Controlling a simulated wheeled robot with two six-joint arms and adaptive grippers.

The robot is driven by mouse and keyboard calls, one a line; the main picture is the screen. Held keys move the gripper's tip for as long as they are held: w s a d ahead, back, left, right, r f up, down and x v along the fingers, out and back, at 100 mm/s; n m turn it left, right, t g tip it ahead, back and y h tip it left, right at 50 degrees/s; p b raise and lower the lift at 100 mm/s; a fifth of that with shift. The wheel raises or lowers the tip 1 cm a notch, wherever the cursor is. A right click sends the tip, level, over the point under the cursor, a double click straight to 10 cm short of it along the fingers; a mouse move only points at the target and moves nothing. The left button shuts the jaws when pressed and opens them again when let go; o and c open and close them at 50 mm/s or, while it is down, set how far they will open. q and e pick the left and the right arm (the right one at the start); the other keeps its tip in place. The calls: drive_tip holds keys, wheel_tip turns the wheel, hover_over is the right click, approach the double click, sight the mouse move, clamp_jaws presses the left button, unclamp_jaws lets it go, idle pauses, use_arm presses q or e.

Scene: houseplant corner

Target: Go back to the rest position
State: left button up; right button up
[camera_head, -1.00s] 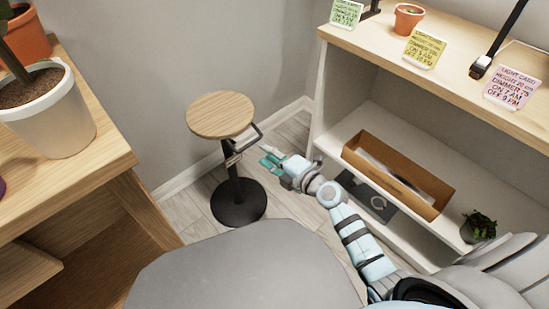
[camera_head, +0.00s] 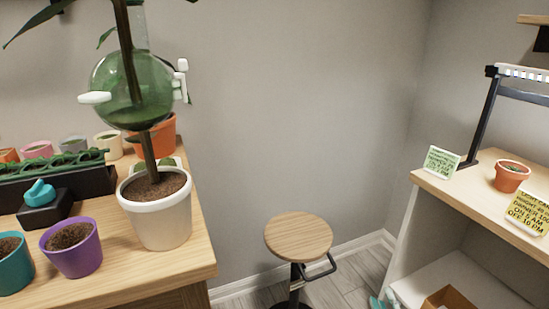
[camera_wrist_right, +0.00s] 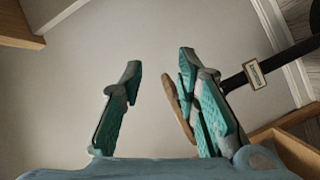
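My right gripper (camera_head: 385,302) shows only in part at the bottom edge of the head view, between the stool and the shelf unit. My left gripper is in neither view.
A round wooden stool (camera_head: 298,236) stands in the gap between the plant table (camera_head: 130,285) and the shelf unit (camera_head: 410,250). A white pot (camera_head: 160,220) holds a tall plant near the table's right edge. A cardboard box (camera_head: 450,299) sits low in the shelf unit.

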drive_tip(key=s+d+f+m+g+h, duration=0.1)
drive_tip(key=s+f+m+g, duration=0.4)
drive_tip(key=s+f, duration=0.45)
drive_tip(key=s+f+m+g, duration=0.4)
drive_tip(key=s+f, duration=0.3)
drive_tip(key=f, duration=0.5)
drive_tip(key=s+a+f+m+g+y, duration=0.2)
drive_tip(key=s+a+f+m+g, duration=0.25)
drive_tip(key=s, duration=0.55)
use_arm(q)
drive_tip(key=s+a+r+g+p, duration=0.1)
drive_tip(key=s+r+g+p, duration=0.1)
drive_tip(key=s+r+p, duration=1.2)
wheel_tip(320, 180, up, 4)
drive_tip(key=p, duration=1.3)
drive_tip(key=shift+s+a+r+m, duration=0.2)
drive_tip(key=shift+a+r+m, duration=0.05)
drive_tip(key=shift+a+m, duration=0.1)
use_arm(e)
drive_tip(key=s+d+r+n+g, duration=0.1)
drive_tip(key=s+r+n+g, duration=0.1)
drive_tip(key=s+r, duration=1.3)
drive_tip(key=s, duration=0.3)
drive_tip(key=shift+r, duration=0.35)
drive_tip(key=shift+d, duration=0.1)
